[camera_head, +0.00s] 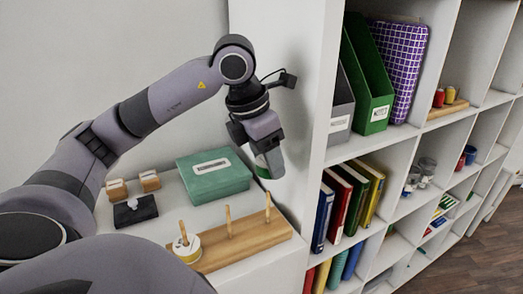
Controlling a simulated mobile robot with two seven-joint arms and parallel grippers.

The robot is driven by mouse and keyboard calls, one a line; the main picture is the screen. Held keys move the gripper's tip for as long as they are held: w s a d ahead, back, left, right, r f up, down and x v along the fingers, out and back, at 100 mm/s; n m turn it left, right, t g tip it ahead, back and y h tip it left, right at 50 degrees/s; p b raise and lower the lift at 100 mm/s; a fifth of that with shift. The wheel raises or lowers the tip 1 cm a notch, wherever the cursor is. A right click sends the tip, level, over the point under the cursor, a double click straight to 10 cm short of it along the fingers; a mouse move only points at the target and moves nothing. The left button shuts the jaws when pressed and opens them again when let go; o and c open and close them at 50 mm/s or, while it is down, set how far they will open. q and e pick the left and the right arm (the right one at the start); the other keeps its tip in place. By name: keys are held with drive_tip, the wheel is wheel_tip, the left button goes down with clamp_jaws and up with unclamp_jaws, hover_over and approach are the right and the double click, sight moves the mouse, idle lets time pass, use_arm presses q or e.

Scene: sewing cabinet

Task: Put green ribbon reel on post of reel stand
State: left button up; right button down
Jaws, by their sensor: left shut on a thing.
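My left gripper (266,150) is shut on the green ribbon reel (263,172), of which only part shows below the fingers, with a pale face and a green edge. The gripper points down and holds the reel in the air behind and above the right end of the reel stand (262,240). The stand is a wooden bar with three upright posts. A white and yellowish reel (187,250) sits around the left post; the middle post (228,221) and the right post (267,206) are bare. My right gripper is not in view.
A green box (214,178) with a pale label stands behind the stand. A dark pad (135,210) and two small wooden items (150,181) lie to the left. A white shelf unit (318,120) with folders and books rises close on the right.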

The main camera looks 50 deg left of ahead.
use_arm(q)
drive_tip(key=shift+a, duration=0.1)
drive_tip(key=shift+f, duration=0.2)
drive_tip(key=shift+f+b, duration=0.75)
drive_tip(key=shift+f, duration=0.25)
drive_tip(key=shift+f+b, duration=1.95)
drive_tip(key=shift+f, duration=0.3)
drive_tip(key=shift+f+b, duration=1.35)
drive_tip(key=shift+f, duration=0.15)
drive_tip(key=o, duration=1.1)
